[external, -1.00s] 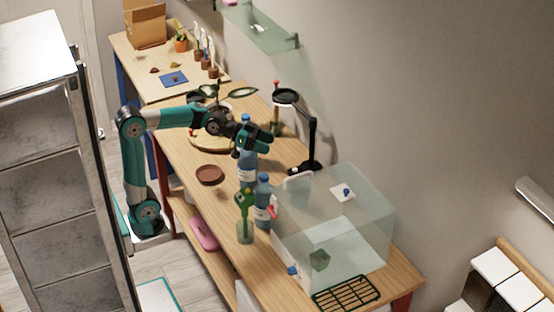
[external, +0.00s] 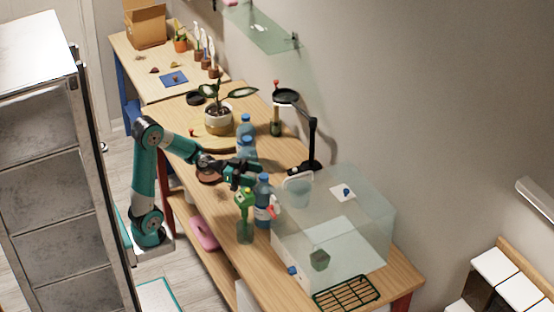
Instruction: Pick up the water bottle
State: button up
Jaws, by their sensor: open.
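Several blue bottles stand in a row on the wooden workbench (external: 185,135). The far bottle (external: 243,130) is partly covered by a nearer one (external: 249,152). The front bottle (external: 262,207), with a pale label, stands beside the green spray bottle (external: 245,232). My gripper (external: 256,177) is open and low over the bench, its fingers pointing right. It hides the lower part of the middle bottle and is close to the top of the front bottle. I cannot tell whether it touches either one.
A clear tank (external: 372,235) stands right of the front bottle, with a dark green rack (external: 346,294) before it. A black lamp (external: 313,140) stands at the wall side. A potted plant (external: 218,122) is behind my arm. A brown saucer (external: 207,179) lies partly under my arm.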

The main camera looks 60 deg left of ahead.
aim_at(268, 177)
jog(key=p+x, duration=0.1)
jog(key=x, duration=0.5)
jog(key=shift+p, duration=0.35)
jog(key=shift+s, duration=0.1)
grip_shut()
jog(key=shift+r, duration=0.1)
